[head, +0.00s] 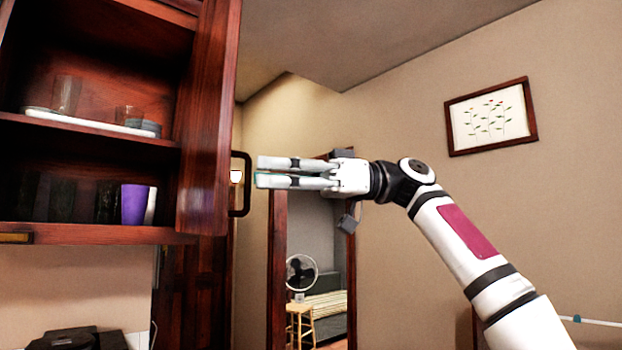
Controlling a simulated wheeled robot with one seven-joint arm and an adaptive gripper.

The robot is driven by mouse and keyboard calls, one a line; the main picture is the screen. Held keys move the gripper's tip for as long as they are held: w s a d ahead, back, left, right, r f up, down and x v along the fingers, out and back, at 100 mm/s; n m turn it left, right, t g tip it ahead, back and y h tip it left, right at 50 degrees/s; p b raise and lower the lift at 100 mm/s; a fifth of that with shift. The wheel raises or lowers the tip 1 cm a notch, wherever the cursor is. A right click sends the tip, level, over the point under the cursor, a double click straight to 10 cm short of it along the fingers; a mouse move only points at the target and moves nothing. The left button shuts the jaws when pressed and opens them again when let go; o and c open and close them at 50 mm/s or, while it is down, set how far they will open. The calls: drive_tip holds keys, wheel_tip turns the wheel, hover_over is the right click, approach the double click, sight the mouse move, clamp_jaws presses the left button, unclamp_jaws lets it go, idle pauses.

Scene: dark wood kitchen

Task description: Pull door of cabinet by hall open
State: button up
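The dark red wood cabinet door (211,120) stands open at the upper left, seen nearly edge-on, and the cabinet's inside shows. Its black bar handle (247,184) is on the right side of the door. My gripper (259,171) is just right of the handle in the picture, fingers pointing left at it. A narrow gap shows between the two fingers, and nothing is visible between them. The fingertips look apart from the handle, though the depth between them is hard to judge.
The cabinet shelves hold glasses (66,94), a white tray (90,122) and a purple cup (134,204). A doorway (315,235) behind my gripper shows a fan (301,271) and a stool (300,322). A framed picture (490,117) hangs on the right wall.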

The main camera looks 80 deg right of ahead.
drive_tip(key=v, duration=0.8)
drive_tip(key=shift+s, duration=0.15)
drive_tip(key=shift+d, duration=0.15)
